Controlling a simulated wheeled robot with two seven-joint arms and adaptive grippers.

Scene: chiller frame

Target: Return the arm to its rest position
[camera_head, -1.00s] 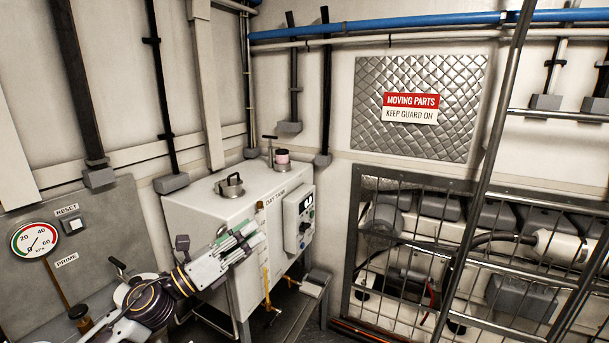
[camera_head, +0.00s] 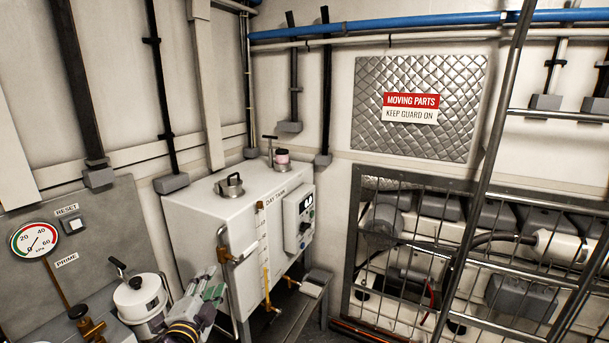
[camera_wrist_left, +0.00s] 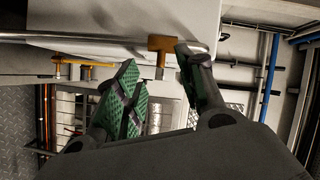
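My left gripper (camera_head: 208,289) is low in the head view, in front of the day tank's lower left side. In the left wrist view its green-padded fingers (camera_wrist_left: 160,88) are spread apart with nothing between them. The white day tank (camera_head: 228,220) stands in the corner behind the gripper. A brass tap handle (camera_wrist_left: 162,44) shows beyond the fingertips in the wrist view, apart from them as far as I can tell. My right gripper is not in view.
A white pot (camera_head: 140,297) with a black handle and brass fittings (camera_head: 88,322) stand at the lower left, close to my left arm. A gauge panel (camera_head: 105,220) is behind them. A guard cage (camera_head: 352,240) and slanting ladder rail (camera_head: 484,170) fill the right side.

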